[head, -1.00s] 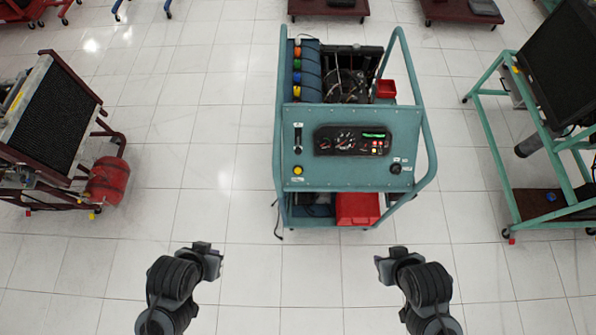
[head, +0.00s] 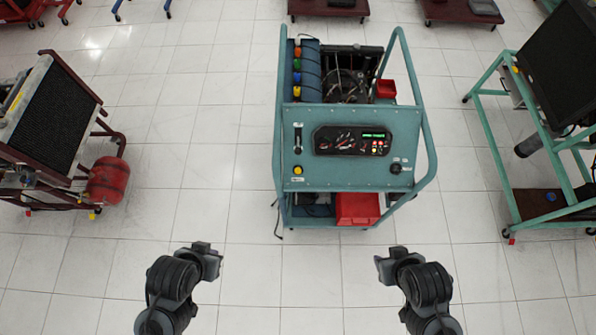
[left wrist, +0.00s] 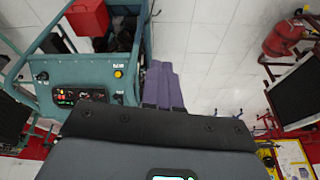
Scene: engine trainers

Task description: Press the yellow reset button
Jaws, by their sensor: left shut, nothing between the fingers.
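The yellow button (head: 297,170) is at the lower left of the teal trainer's front panel (head: 345,178), with a small label under it. It also shows in the left wrist view (left wrist: 118,74), on the panel's right side there. My left gripper (head: 212,262) is in front of the trainer, low and to the left, well apart from the button. Its fingers (left wrist: 162,88) are shut and empty in the left wrist view. My right gripper (head: 386,267) is low and to the right, also clear of the panel. Its jaw opening is too small to judge.
The panel also carries a lever (head: 298,137), a gauge cluster (head: 352,141) and a dark knob (head: 396,168). A teal frame rail (head: 430,150) runs along its right side. A red cylinder (head: 108,181) is on the left stand. The floor between grippers and trainer is clear.

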